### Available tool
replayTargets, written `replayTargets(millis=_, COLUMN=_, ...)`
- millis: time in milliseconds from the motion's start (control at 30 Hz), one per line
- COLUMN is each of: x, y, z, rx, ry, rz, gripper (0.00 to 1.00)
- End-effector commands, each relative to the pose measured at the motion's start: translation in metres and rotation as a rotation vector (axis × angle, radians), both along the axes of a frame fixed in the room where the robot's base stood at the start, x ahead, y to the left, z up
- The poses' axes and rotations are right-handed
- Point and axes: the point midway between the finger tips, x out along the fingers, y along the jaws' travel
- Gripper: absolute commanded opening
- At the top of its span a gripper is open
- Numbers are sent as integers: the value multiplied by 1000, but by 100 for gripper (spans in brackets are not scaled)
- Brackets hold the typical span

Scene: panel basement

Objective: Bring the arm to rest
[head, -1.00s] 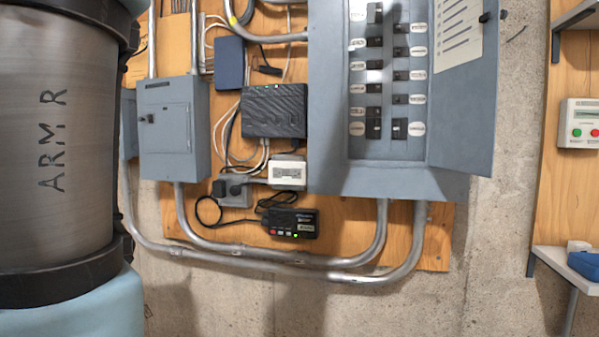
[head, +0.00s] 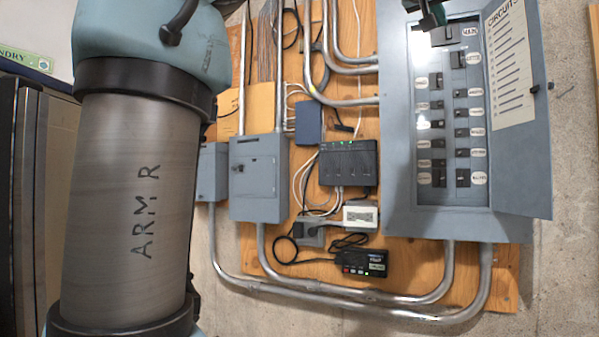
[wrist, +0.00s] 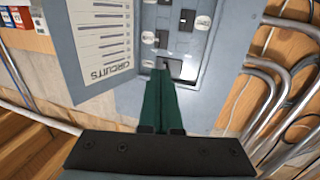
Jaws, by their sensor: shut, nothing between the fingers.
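My gripper (head: 431,18) shows in the head view as green fingers at the top of the open breaker panel (head: 398,150), in front of the upper breakers. In the wrist view my gripper (wrist: 163,75) has its two green fingers together, shut and empty. Their tips point at the panel's breaker rows, close to a dark switch (wrist: 172,67). I cannot tell whether they touch it. My arm, lettered "ARM R", fills the left of the head view.
The panel door (head: 513,95) hangs open on the right with a circuits list. A grey box (head: 258,178), a black router (head: 350,163) and a small black device (head: 361,263) are on the plywood. Metal conduits (head: 340,301) run below. Bare concrete lies at the right.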

Motion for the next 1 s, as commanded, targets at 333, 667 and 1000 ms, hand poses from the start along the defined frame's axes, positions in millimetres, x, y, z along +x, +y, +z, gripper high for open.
replayTargets(millis=333, x=25, y=4, z=-42, rx=58, ry=53, rz=31, gripper=0)
replayTargets(millis=667, x=68, y=22, z=-127, rx=164, ry=165, rz=92, gripper=0)
replayTargets(millis=1000, x=119, y=99, z=-312, rx=350, ry=440, rz=219, gripper=0)
